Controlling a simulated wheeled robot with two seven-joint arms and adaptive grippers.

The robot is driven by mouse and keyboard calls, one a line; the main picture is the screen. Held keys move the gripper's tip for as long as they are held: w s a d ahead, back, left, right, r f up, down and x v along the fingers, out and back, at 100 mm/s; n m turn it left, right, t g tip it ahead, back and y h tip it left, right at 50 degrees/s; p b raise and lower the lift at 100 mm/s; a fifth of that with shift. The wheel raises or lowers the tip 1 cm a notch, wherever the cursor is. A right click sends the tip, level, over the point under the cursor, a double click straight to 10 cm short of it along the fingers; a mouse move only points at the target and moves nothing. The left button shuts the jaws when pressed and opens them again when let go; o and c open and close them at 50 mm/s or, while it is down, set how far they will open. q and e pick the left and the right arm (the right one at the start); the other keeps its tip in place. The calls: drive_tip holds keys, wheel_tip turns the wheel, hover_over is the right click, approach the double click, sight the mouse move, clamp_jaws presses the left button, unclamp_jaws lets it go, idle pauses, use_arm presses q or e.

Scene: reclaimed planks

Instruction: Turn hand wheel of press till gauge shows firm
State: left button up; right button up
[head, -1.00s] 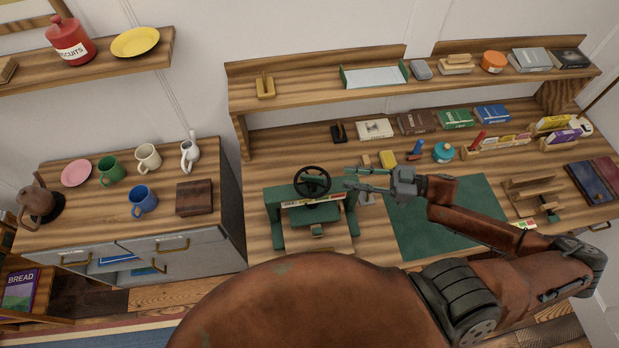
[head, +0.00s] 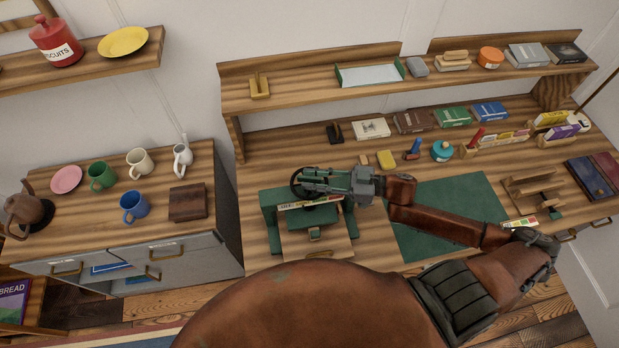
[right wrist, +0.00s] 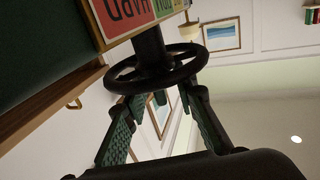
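The green press (head: 270,222) stands at the left end of the workbench. Its black hand wheel (head: 294,178) is partly hidden behind my right gripper (head: 308,181), which reaches over it from the right. In the right wrist view, the wheel (right wrist: 158,82) on its dark post lies by the fingertips of the gripper (right wrist: 160,95). The fingers are apart, one on each side of the near rim; I cannot tell whether they touch it. The coloured gauge strip (head: 310,203) is on the press front; part of it (right wrist: 130,14) shows close up, its reading unclear. My left gripper is out of view.
A green mat (head: 455,205) lies right of the press. A shelf (head: 300,92) runs above the bench. A cabinet with mugs (head: 134,206) stands at the left.

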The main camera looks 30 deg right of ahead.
drive_tip(key=shift+w+a, duration=0.3)
drive_tip(key=shift+a, duration=0.15)
clamp_jaws()
